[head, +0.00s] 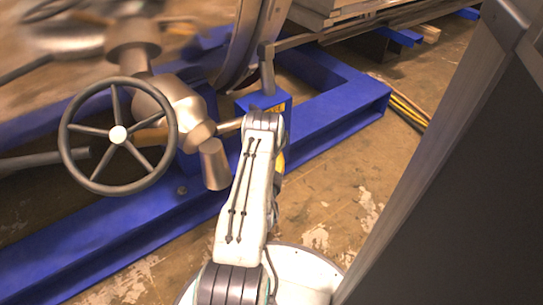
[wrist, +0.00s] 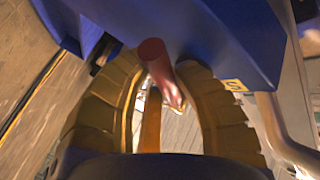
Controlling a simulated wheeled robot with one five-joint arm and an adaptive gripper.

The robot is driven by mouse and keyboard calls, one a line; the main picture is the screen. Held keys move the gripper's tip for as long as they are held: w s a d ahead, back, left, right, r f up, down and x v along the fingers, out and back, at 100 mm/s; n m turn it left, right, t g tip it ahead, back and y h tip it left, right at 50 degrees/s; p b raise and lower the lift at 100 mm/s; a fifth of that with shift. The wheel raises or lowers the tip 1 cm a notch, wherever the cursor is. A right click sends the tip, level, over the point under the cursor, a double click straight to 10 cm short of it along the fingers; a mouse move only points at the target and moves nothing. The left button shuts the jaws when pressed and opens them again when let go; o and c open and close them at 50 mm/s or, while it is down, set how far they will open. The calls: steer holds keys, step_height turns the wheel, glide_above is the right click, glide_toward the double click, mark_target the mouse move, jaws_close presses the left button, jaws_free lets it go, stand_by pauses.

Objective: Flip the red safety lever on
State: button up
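The red lever (wrist: 158,66) shows in the wrist view as a short rod with a round end, below the blue housing (wrist: 215,35). My gripper (wrist: 165,75) has its two yellow ribbed fingers apart, one on each side of the lever. I see a gap between the lever and each finger, but cannot tell how deep the lever sits between them. In the head view my white arm reaches to a blue box (head: 275,103) on the frame. The lever is hidden there, and my gripper is mostly hidden behind my arm.
The blue frame (head: 335,125) runs along the floor. A large dark panel (head: 460,190) stands close on the right.

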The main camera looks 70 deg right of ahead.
jaws_close()
